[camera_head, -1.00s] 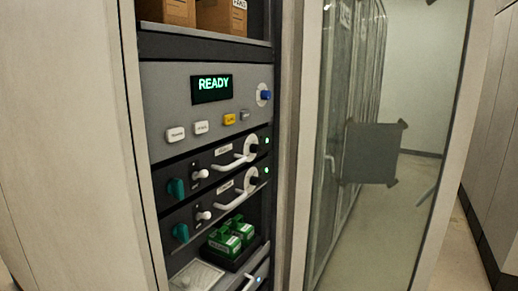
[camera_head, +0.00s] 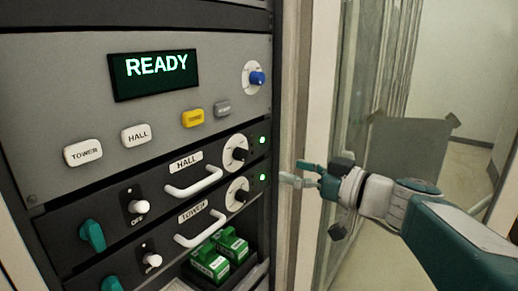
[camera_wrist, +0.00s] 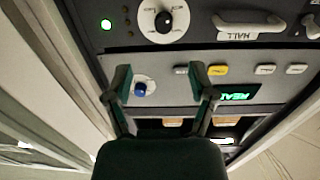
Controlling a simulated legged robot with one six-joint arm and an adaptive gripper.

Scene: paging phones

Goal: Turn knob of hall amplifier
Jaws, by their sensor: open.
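The hall amplifier (camera_head: 116,207) is a black rack unit labelled HALL below the grey READY panel. Its knob (camera_head: 239,154) is black on a white dial at the right end, beside a lit green light. In the upside-down wrist view the knob (camera_wrist: 164,21) shows at the top, beyond the fingertips. My gripper (camera_head: 291,171) is open and empty, right of the knob and apart from it in the head view. Its two fingers also show in the wrist view (camera_wrist: 158,76). A white handle (camera_head: 194,183) and a toggle switch (camera_head: 138,207) marked OFF sit left of the knob.
The TOWER amplifier (camera_head: 150,258) with a similar knob (camera_head: 237,193) sits just below. The grey panel (camera_head: 60,90) above has a blue knob (camera_head: 257,78) and several buttons. Green boxes (camera_head: 212,262) lie below. A glass door (camera_head: 352,90) stands open at right.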

